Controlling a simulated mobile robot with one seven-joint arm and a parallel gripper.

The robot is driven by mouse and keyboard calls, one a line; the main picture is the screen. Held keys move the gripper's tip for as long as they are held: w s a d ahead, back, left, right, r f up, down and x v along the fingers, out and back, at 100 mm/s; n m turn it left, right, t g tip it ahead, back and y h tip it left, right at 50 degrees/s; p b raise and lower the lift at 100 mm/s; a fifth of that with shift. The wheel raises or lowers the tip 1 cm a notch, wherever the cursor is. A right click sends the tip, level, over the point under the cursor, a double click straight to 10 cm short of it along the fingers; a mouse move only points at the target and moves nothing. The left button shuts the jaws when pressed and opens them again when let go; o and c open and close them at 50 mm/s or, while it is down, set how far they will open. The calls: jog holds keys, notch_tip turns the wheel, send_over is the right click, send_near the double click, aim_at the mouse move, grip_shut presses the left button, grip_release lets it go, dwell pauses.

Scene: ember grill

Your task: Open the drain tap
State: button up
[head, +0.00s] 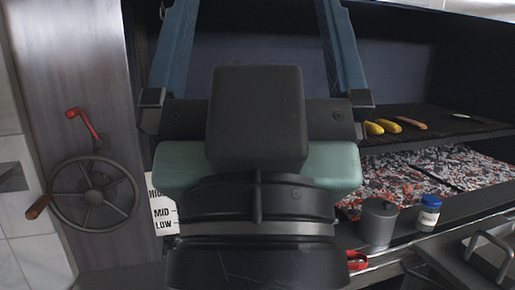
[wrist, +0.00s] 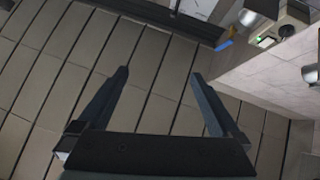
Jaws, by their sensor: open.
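My gripper is open and empty in the wrist view (wrist: 160,76), its two dark fingers wide apart over a tiled surface. In the head view the gripper body fills the middle and hides much of the grill. A small red part (head: 357,261) shows at the grill's front edge, just right of my wrist and partly hidden by it. A red crank lever (head: 84,124) sits on the metal panel at left, above a handwheel. I cannot tell for sure which red part is the drain tap. My gripper touches neither in view.
A spoked handwheel (head: 95,193) with a wooden knob is at left. A sign reading MID and LOW (head: 163,215) is partly hidden. Embers (head: 440,172) glow behind; food lies on the grate (head: 450,127).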

notch_tip(320, 180, up, 11)
jog(key=p, duration=0.8)
